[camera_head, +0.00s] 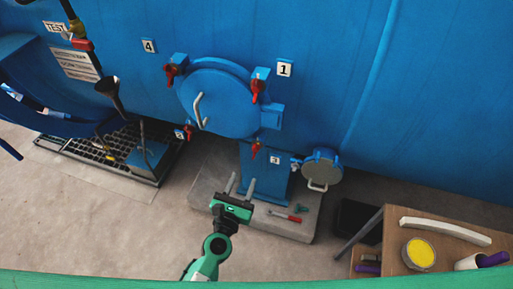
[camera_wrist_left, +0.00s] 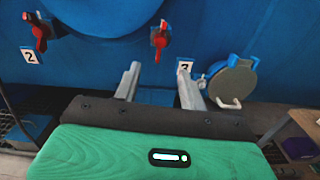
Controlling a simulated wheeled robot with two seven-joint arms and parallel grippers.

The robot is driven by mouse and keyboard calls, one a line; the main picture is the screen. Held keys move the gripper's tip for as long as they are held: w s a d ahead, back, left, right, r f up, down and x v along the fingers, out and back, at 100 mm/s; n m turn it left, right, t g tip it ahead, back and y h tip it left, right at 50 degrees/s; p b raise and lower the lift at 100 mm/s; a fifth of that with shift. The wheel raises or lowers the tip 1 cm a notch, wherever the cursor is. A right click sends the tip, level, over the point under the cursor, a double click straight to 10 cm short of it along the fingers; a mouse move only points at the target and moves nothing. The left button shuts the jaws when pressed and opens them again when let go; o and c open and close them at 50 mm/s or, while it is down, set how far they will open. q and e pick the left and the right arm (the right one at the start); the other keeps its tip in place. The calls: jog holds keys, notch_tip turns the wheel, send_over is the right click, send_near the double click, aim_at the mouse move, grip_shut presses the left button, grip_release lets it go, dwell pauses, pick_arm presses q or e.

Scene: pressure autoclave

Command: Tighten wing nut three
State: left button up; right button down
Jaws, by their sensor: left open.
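The red wing nut beside label 3 (camera_head: 256,149) sits below the round blue hatch (camera_head: 222,98). Its label (camera_head: 275,160) is just to its right. In the left wrist view the same wing nut (camera_wrist_left: 160,40) hangs upright, beyond and above the gap between my fingers. My left gripper (camera_head: 241,185) is open and empty, below the wing nut and apart from it. Its two grey fingers also show in the left wrist view (camera_wrist_left: 160,84), pointing toward the blue wall. My right gripper is in neither view.
Other red wing nuts are at label 1 (camera_head: 257,88), label 4 (camera_head: 169,73) and label 2 (camera_head: 188,132). A small round blue cover with a handle (camera_head: 321,168) is right of label 3. A red-handled tool (camera_head: 285,216) lies on the base slab. A wooden table (camera_head: 443,258) stands at right.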

aim_at(255, 150)
pick_arm(q)
jog(key=p+x, duration=0.2)
jog(key=x, duration=1.1)
jog(key=shift+w+f+p, duration=0.1)
jog(key=shift+f+p, duration=0.05)
jog(key=shift+p, duration=0.15)
grip_shut()
